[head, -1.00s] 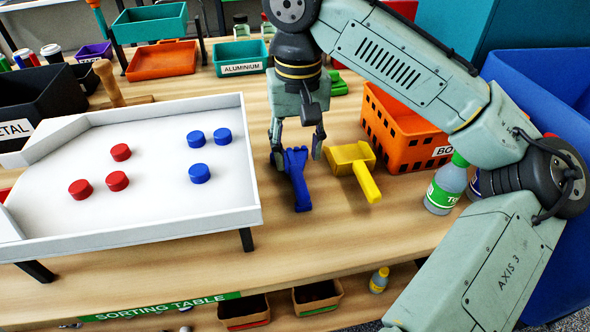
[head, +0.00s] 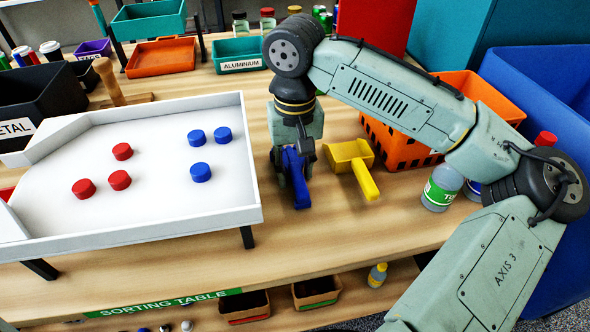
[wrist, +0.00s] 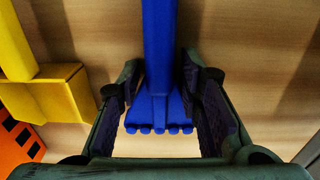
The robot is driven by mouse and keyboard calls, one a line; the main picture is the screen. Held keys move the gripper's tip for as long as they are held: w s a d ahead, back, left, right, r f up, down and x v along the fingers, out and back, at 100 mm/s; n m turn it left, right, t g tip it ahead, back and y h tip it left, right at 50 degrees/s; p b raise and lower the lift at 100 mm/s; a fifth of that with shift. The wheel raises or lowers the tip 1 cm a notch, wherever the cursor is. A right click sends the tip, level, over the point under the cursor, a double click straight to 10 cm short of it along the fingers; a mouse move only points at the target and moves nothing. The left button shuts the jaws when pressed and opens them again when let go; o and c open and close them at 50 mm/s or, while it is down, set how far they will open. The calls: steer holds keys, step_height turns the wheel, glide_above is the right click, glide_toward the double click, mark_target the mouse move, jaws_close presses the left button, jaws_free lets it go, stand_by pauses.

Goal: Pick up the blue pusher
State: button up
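The blue pusher (head: 296,178) lies on the wooden table, right of the white tray. In the wrist view its long handle (wrist: 160,45) runs away from me and its flared, ridged end (wrist: 158,116) points toward me. My gripper (head: 293,172) is down at the pusher, with one finger on each side of it. In the wrist view the two fingertips (wrist: 160,75) are very close to the handle's sides. Whether both pads touch it is unclear. The pusher appears to rest on the table.
A yellow scoop (head: 352,160) lies just right of the pusher. The white tray (head: 130,232) with red and blue discs stands close on the left. An orange crate (head: 476,88) and a bottle (head: 440,188) are farther right. Bare table lies in front of the pusher.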

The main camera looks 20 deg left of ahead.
mark_target(295, 165)
jaws_close()
stand_by(0.5)
step_height(295, 165, up, 10)
steer(key=shift+r+b, duration=0.1)
steer(key=shift+b, duration=0.4)
steer(key=shift+c, duration=1.5)
jaws_free()
jaws_close()
